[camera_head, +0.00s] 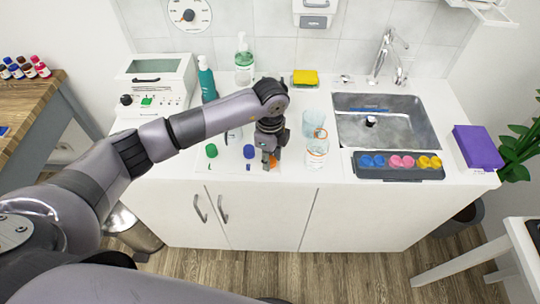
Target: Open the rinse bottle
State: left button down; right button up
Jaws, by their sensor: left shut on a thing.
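My left gripper (269,155) points down over the front of the white counter. It is shut on a small orange piece (273,161), perhaps a cap, mostly hidden by the fingers. A clear bottle (317,152) with orange on its label stands upright to the right of the gripper, apart from it; no coloured cap shows on it. I cannot tell for certain which bottle is the rinse bottle. A blue cap (249,152) and a green cap (211,150) are left of the gripper. My right gripper is not in view.
A clear beaker (313,122) stands behind the clear bottle. The sink (420,132) and a dark tray (435,173) of coloured pieces are to the right. A teal bottle (207,82) and a green pump bottle (244,62) stand behind my arm, near a white device (155,85).

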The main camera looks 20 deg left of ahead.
pick_arm(q)
jog(key=shift+f, duration=0.25)
jog(key=shift+f, duration=0.2)
jog(key=c, duration=1.2)
grip_release()
jog(key=shift+r, duration=0.1)
jog(key=shift+c, duration=0.2)
